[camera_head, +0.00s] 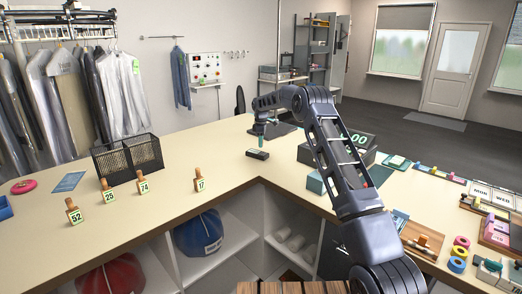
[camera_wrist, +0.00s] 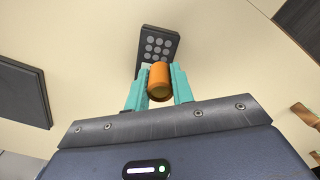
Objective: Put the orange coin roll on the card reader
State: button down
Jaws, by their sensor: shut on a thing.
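The orange coin roll (camera_wrist: 159,80) is held between the teal fingertips of my gripper (camera_wrist: 158,85) in the wrist view. The dark card reader (camera_wrist: 160,44) with a round-buttoned keypad shows beyond the roll, which overlaps its near end in that view. In the head view the card reader (camera_head: 258,154) lies on the counter near its inner corner. My gripper (camera_head: 261,141) points down just above and behind it. The roll cannot be made out in the head view, and its exact gap to the reader is unclear.
A dark flat pad (camera_head: 271,128) lies behind the gripper. A numbered tag 17 (camera_head: 200,182) and a black mesh basket (camera_head: 128,157) stand to the left. The counter around the reader is mostly clear.

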aim_at(261, 154)
jog(key=shift+f, duration=2.15)
jog(key=shift+f, duration=0.1)
jog(key=c, duration=1.2)
grip_release()
